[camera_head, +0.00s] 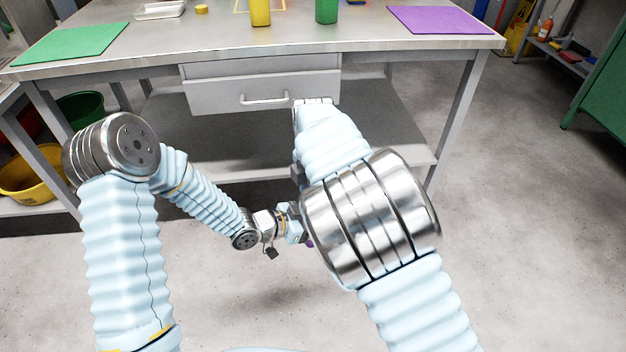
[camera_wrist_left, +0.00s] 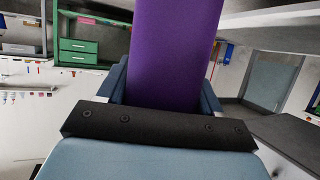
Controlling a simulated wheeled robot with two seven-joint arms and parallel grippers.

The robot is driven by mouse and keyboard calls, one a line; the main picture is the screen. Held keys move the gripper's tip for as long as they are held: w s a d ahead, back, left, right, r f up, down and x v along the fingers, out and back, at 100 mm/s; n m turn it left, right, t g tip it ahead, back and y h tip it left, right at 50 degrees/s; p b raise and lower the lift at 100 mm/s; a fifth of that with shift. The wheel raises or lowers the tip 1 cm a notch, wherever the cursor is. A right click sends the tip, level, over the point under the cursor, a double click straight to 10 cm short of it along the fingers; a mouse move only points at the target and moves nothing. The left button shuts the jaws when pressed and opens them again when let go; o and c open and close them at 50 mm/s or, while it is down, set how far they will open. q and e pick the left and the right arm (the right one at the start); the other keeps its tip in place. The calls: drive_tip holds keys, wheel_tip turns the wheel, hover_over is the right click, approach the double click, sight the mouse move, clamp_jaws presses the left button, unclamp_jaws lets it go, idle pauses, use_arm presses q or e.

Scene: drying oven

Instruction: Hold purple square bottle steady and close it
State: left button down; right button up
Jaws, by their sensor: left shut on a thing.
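The purple square bottle (camera_wrist_left: 170,55) fills the upper middle of the left wrist view, between the fingers of my left gripper (camera_wrist_left: 165,90). My left gripper is shut on it. In the head view only a small purple bit of the bottle (camera_head: 309,243) shows beside my right arm. There my left gripper (camera_head: 298,222) is partly covered by my right arm, in front of the table and below its top. The bottle's opening and any cap are hidden. My right arm reaches toward the table drawer, and its gripper fingers are hidden behind the arm.
A metal table (camera_head: 300,42) with a drawer (camera_head: 265,92) stands ahead. On it are a green mat (camera_head: 70,44), a purple mat (camera_head: 440,20), a white tray (camera_head: 160,10), a yellow container (camera_head: 260,12) and a green container (camera_head: 326,11). Open floor lies in front.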

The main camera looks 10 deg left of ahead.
drive_tip(key=shift+f, duration=0.9)
drive_tip(key=c, duration=1.1)
drive_tip(key=shift+d+f+m, duration=0.15)
drive_tip(key=shift+f+m, duration=0.05)
drive_tip(key=shift+m, duration=0.9)
drive_tip(key=shift+r+m, duration=0.2)
drive_tip(key=shift+m, duration=0.3)
drive_tip(key=o, duration=1.1)
drive_tip(key=shift+o, duration=0.2)
